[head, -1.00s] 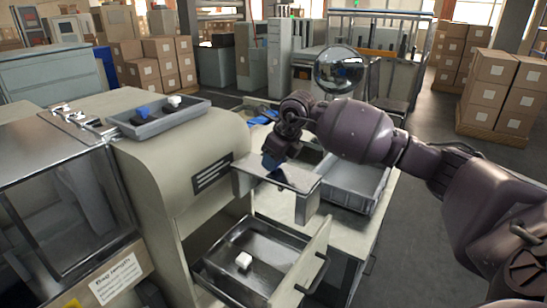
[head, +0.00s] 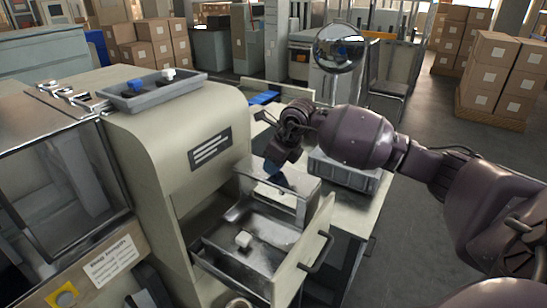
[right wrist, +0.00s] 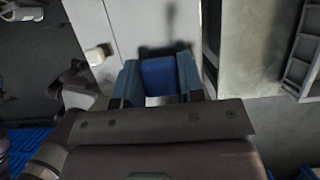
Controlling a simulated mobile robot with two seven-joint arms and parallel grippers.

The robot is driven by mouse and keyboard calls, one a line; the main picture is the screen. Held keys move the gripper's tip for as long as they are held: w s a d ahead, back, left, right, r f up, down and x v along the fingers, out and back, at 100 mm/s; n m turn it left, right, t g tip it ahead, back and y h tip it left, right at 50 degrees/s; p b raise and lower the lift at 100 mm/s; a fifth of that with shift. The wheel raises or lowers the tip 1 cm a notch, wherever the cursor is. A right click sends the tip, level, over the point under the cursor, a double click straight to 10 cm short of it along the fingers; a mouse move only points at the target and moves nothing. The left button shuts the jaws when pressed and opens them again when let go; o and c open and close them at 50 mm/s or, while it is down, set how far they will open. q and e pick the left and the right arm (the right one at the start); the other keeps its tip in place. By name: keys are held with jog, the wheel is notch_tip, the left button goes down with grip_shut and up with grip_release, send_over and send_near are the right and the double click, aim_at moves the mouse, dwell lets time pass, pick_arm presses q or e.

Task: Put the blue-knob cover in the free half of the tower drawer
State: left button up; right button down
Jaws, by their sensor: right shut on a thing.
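My right gripper (head: 277,172) points down and is shut on the blue knob of the metal cover (head: 296,184). In the right wrist view the blue knob (right wrist: 160,78) sits between the two blue fingers. The cover is a shiny box-like piece held level over the far right part of the open tower drawer (head: 318,244). Whether it touches the drawer is unclear. The drawer floor under the cover is hidden. My left gripper is out of view.
The beige tower (head: 180,130) rises left of the drawer. A grey tray (head: 150,96) with a blue and a white knobbed piece lies on top of it. A grey bin (head: 345,174) stands on the table behind my right gripper.

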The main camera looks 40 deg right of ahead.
pick_arm(q)
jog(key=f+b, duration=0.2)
jog(key=b, duration=0.1)
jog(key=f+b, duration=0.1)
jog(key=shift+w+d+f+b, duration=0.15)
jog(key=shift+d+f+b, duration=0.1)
jog(key=shift+b, duration=0.1)
pick_arm(e)
notch_tip(320, 180, down, 12)
jog(key=shift+f, duration=0.2)
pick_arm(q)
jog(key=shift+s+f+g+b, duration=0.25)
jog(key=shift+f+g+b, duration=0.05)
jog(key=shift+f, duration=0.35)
pick_arm(e)
jog(key=shift+f, duration=0.9)
jog(key=c, duration=0.7)
grip_release()
jog(key=shift+o, duration=0.3)
jog(key=shift+f, duration=0.1)
